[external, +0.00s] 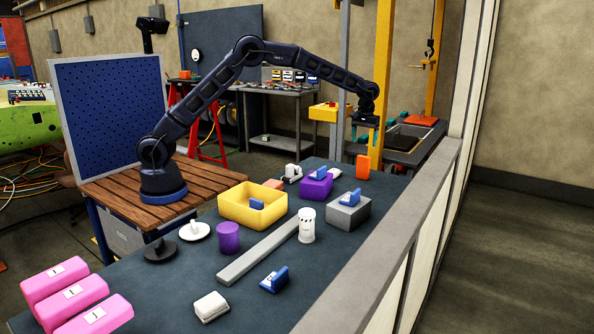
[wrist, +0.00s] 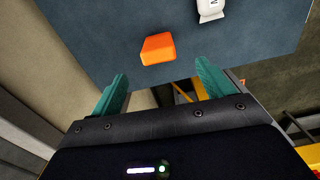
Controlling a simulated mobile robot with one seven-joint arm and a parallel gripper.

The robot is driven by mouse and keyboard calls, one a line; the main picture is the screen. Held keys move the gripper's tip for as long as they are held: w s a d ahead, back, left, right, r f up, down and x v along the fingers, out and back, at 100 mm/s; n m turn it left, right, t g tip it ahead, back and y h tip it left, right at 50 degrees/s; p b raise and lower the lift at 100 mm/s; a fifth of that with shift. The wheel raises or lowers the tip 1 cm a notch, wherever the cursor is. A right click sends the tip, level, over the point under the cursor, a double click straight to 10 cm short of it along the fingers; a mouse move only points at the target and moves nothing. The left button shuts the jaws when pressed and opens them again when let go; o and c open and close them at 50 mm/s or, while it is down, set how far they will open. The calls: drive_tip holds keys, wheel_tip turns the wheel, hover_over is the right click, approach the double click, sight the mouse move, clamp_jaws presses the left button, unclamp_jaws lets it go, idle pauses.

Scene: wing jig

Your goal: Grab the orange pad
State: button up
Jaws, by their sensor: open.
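The orange pad (external: 363,167) stands near the far right end of the dark table in the external view. In the wrist view the orange pad (wrist: 158,49) lies ahead of my gripper, between the lines of the two fingers and apart from them. My gripper (external: 367,138) is above the pad in the external view. Its two teal fingers are spread open and empty in the wrist view (wrist: 158,85).
A purple block (external: 316,188) and a grey block (external: 348,211), both with blue pieces on top, stand near the pad. A white piece (external: 292,172) is left of it; a white object (wrist: 211,9) shows in the wrist view. A low grey wall (external: 395,240) runs along the right.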

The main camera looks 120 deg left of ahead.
sight(364, 156)
wheel_tip(364, 156, down, 6)
drive_tip(key=shift+r, duration=0.25)
drive_tip(key=shift+w+a+f, duration=0.1)
drive_tip(key=shift+a+f, duration=0.05)
drive_tip(key=shift+f, duration=1.2)
drive_tip(key=shift+w+a+f, duration=0.1)
drive_tip(key=shift+f, duration=1.2)
drive_tip(key=c, duration=1.1)
